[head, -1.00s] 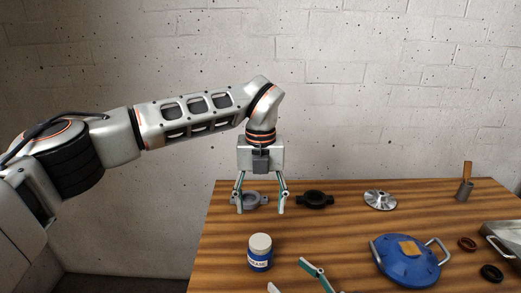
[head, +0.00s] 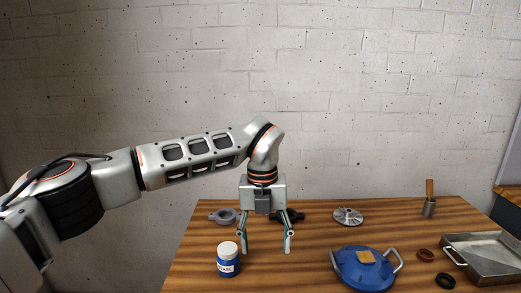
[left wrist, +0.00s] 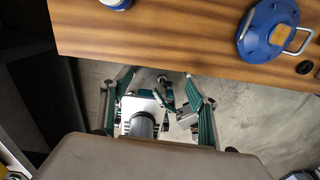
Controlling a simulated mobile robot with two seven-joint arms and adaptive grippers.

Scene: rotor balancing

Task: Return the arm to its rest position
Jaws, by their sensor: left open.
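My left gripper (head: 265,248) hangs fingers down in the head view, open with nothing between its fingers. It appears in front of the wooden table (head: 310,240), between the grease jar and the blue lidded housing. In the left wrist view, its teal fingers (left wrist: 160,95) are spread beyond the table's edge, with parts of my own body below. A smaller grey and teal part between them seems to be my right gripper; its jaws are unclear. The right gripper is not in the head view.
A grease jar (head: 228,262) and blue housing (head: 365,270) stand at the front. Rings (head: 425,255) and a metal tray (head: 488,262) lie right.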

